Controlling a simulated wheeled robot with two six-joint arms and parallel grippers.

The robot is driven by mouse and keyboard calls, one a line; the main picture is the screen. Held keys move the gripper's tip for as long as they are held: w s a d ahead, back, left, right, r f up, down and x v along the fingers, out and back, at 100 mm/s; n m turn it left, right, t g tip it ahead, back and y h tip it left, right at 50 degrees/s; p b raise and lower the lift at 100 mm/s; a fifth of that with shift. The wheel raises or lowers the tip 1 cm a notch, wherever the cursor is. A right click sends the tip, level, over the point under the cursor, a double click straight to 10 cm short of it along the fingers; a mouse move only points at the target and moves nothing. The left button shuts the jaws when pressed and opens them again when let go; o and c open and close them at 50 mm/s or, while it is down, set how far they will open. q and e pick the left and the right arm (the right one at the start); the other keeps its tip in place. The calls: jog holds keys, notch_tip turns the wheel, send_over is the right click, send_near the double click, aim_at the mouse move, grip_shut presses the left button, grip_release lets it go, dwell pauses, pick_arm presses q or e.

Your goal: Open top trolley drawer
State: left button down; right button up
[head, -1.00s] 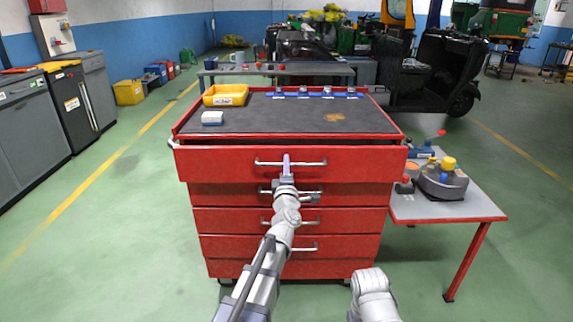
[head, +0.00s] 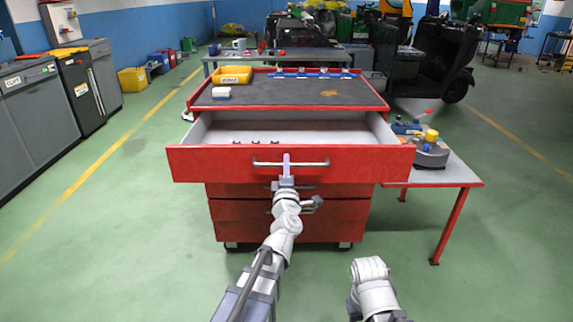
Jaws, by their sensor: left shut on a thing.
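The red trolley (head: 290,222) stands in front of me in the head view. Its top drawer (head: 212,165) is pulled well out toward me, and its pale inside shows. Several small dark items (head: 256,142) lie in the drawer at the left. My left gripper (head: 287,163) is shut on the drawer's silver bar handle (head: 311,163), near its middle. The lower drawers are closed, and my left arm covers part of them. Part of my right arm shows at the bottom right, but its gripper is out of view.
A grey side table (head: 455,172) with tools stands at the right. Grey cabinets (head: 42,110) line the left. Green floor is open between.

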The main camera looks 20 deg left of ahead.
pick_arm(q)
jog(key=shift+s, duration=0.2)
pick_arm(e)
jog(key=shift+s, duration=0.15)
pick_arm(q)
jog(key=c, duration=1.1)
grip_release()
jog(key=shift+s, duration=0.1)
